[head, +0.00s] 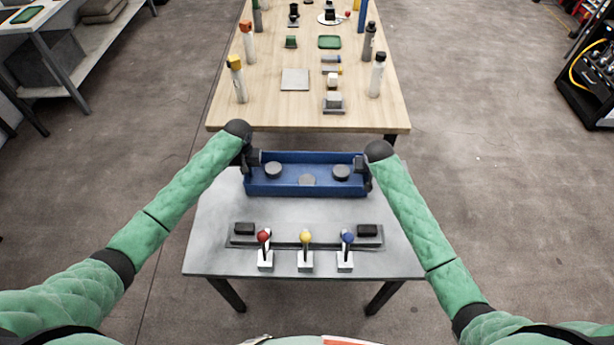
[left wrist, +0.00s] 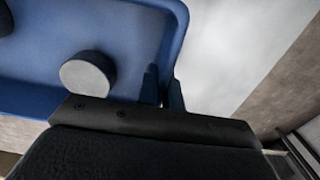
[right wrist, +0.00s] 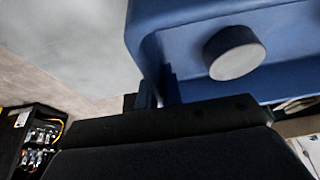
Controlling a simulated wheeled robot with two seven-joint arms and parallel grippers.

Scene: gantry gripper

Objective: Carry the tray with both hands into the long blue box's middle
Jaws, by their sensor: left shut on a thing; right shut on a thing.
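A long blue open-topped tray (head: 306,189) spans between my two grippers at the back of the grey table. It looks level, and three grey round pieces lie in it. It is the only long blue container I see, so I cannot tell a separate box from the tray. My left gripper (head: 252,160) is shut on its left end wall, which also shows in the left wrist view (left wrist: 120,22). My right gripper (head: 364,164) is shut on its right end wall, seen in the right wrist view (right wrist: 180,25). I cannot tell whether its underside touches the table.
On the grey table (head: 220,250), a low grey plate (head: 275,241) with dark end blocks lies nearer me. Red, yellow and blue knobbed levers (head: 305,250) stand in front of it. Behind is a wooden table (head: 265,115) with several bottles and small items.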

